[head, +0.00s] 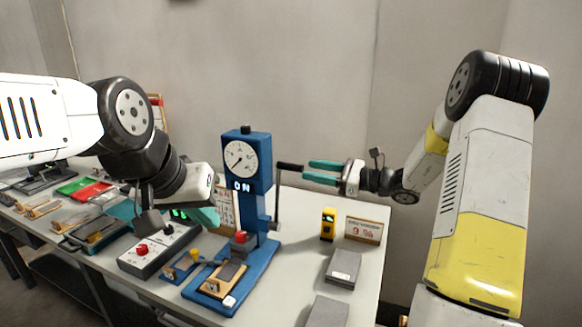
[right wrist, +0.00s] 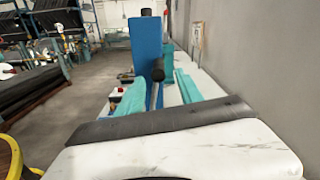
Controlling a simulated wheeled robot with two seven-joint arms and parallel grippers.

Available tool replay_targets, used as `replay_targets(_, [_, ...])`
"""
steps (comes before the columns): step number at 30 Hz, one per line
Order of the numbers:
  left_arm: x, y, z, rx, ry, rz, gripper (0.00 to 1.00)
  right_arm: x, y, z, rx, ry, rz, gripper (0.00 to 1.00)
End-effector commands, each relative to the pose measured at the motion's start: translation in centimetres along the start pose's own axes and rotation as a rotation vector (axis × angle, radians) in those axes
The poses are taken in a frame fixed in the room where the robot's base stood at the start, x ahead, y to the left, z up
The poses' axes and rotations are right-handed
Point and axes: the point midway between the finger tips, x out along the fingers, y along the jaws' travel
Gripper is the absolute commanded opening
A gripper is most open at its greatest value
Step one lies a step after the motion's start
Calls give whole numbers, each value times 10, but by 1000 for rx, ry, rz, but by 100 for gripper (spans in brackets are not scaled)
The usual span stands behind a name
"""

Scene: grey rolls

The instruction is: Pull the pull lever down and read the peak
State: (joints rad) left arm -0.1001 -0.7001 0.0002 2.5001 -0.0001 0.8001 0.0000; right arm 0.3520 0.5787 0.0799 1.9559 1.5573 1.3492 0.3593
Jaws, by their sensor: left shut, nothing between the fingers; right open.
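The blue tester (head: 247,180) stands on the bench with a round dial (head: 240,158) and a small display that appears to read 0 N. Its pull lever is on the right side, with a black grip (head: 289,166) pointing right and a metal rod (head: 277,200) below. My right gripper (head: 306,170) is open at the outer end of the grip. In the right wrist view the grip's round end (right wrist: 157,70) shows between the teal fingers; contact cannot be told. My left gripper (head: 207,216) is shut and empty, left of the tester, partly hidden by its wrist.
A control box with a red knob (head: 142,250) lies below my left gripper. A yellow device (head: 328,224), a sign reading 9 % (head: 363,230) and grey blocks (head: 343,266) are at the right. Red and green trays (head: 92,192) lie at the far left. A wall stands behind.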

Motion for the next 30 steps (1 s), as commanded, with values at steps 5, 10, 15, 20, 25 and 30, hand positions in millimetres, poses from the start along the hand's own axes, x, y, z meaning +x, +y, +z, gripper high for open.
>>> replay_targets(5, [0, 0, 0, 0, 0, 0, 0, 31, 2, 1, -1, -1, 7, 43])
replay_targets(10, [0, 0, 0, 0, 0, 0, 0, 55, 2, 0, -2, 0, 6, 43])
replay_targets(15, [0, 0, 0, 0, 0, 0, 0, 68, 2, 1, -2, 1, 5, 43])
replay_targets(20, [0, 0, 0, 0, 0, 0, 0, 70, 2, 0, -2, 1, 4, 43])
replay_targets(25, [0, 0, 0, 0, 0, 0, 0, 70, 2, 0, -2, 1, 4, 33])
replay_targets(30, [0, 0, 0, 0, 0, 0, 0, 69, 2, 1, -2, 1, 4, 0])
